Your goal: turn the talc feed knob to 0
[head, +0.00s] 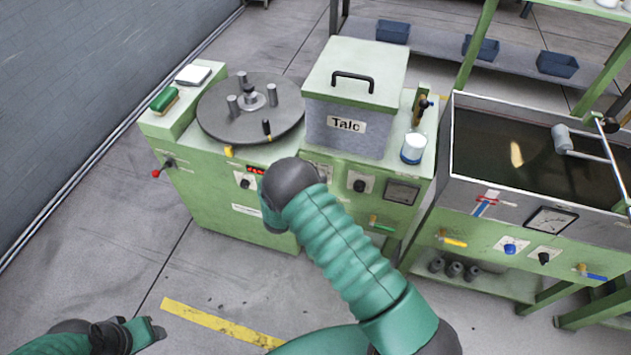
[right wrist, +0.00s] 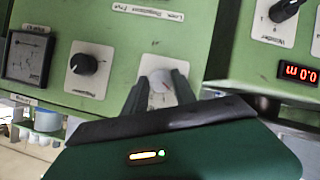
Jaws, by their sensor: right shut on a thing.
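The grey talc box (head: 345,125) with its "Talc" label stands on the green machine. My right gripper (right wrist: 160,84) is at the machine's front panel, and my arm hides most of it in the head view. In the right wrist view, which shows the panel upside down, its dark fingers are shut on a knob (right wrist: 160,86) on a white dial plate (right wrist: 155,63). I cannot read the dial's numbers or setting. My left gripper (head: 153,331) is low at the left, away from the machine; its opening is unclear.
Another black knob (head: 360,185) and a gauge (head: 402,192) sit to the right of the held knob. A further knob (head: 245,182) and a red display (head: 256,170) lie to the left. A liquid tank (head: 490,190) stands at the right. The floor in front is clear.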

